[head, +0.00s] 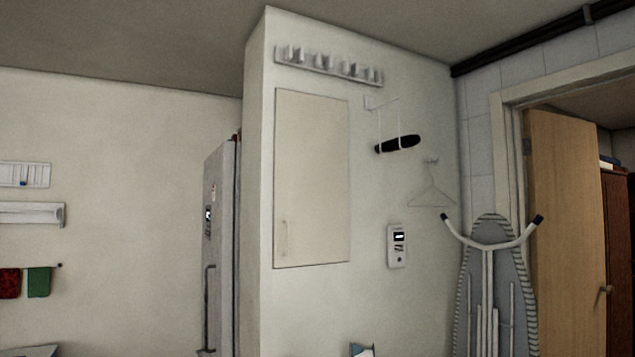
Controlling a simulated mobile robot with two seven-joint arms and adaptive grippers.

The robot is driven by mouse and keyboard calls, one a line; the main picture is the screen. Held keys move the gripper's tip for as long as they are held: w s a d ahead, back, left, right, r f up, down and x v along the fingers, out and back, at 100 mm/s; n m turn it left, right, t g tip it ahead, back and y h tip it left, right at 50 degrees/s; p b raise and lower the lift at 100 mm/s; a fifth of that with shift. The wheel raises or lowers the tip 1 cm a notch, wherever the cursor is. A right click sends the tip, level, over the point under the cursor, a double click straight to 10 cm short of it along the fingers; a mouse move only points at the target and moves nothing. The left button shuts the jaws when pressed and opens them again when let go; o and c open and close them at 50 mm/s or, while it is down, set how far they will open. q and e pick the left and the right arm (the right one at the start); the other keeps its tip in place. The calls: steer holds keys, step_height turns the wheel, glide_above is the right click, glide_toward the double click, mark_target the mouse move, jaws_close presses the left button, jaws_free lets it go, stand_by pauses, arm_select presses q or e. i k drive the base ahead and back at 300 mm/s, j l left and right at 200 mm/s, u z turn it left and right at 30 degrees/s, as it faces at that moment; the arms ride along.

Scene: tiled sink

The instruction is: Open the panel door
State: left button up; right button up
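The panel door (312,180) is a flat cream rectangle on the wall of a projecting corner, near the middle of the head view. It looks shut, flush with the wall. A small, thin vertical handle (284,238) sits near its lower left edge. Neither of my grippers is in the head view.
A hook rail (329,67) is above the panel, and a hanger (432,192) and a wall device (397,246) are to its right. A fridge (219,250) stands left. An ironing board (490,285) leans near the wooden door (566,230) at right.

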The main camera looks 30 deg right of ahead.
mark_target(312, 213)
steer(key=i+l, duration=0.1)
steer(key=l, duration=0.35)
steer(key=l+z, duration=0.1)
steer(key=l, duration=0.35)
steer(key=i+l+z, duration=0.1)
steer(key=l, duration=0.35)
steer(key=i+l, duration=0.15)
steer(key=l, duration=0.3)
steer(key=i+l+z, duration=0.1)
steer(key=l, duration=0.35)
